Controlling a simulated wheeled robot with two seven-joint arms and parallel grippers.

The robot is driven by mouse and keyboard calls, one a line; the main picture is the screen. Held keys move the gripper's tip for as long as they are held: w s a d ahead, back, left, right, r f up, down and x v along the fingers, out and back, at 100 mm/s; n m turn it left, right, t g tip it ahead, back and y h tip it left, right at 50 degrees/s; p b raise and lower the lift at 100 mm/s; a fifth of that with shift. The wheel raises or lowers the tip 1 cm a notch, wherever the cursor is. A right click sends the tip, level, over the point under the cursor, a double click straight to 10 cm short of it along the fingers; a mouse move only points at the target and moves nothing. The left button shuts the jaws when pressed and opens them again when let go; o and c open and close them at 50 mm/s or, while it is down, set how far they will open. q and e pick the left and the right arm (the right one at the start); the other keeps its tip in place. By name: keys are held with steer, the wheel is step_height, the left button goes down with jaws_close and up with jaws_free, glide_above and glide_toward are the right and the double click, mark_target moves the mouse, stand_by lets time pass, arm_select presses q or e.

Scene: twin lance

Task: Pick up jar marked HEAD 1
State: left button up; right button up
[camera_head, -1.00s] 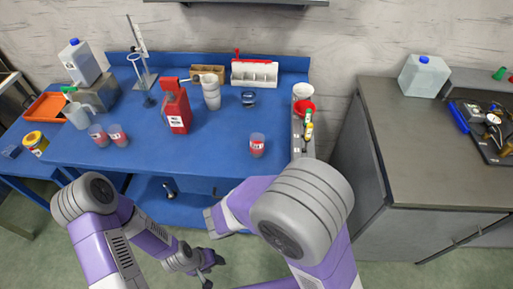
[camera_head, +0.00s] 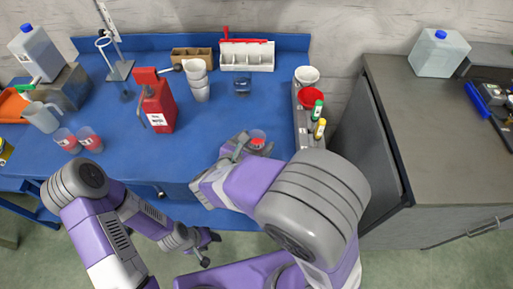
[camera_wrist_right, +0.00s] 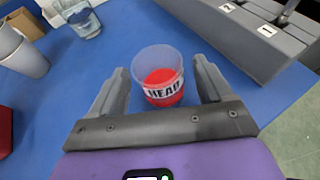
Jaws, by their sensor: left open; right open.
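A clear jar with red contents (camera_head: 257,141) stands upright near the front edge of the blue bench. In the right wrist view the jar (camera_wrist_right: 160,82) carries a label reading HEAD; any number on it is not readable. My right gripper (camera_head: 245,146) is open at the jar, with one finger on each side of it in the wrist view and visible gaps between. My left gripper (camera_head: 207,252) is open and empty, low in front of the bench. Two similar jars, a left one (camera_head: 66,140) and a right one (camera_head: 89,139), stand at the bench's left; their labels are not readable.
A grey rack (camera_head: 308,132) with bottles and a red bowl (camera_head: 311,97) stands close right of the jar. A red can (camera_head: 158,108), stacked cups (camera_head: 198,80) and a small glass (camera_head: 242,86) stand further back. Open blue bench lies between can and jar.

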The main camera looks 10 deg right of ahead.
steer(key=shift+w+d+f, duration=0.2)
steer(key=shift+w+d, duration=0.25)
steer(key=shift+w, duration=0.05)
steer(key=c, duration=1)
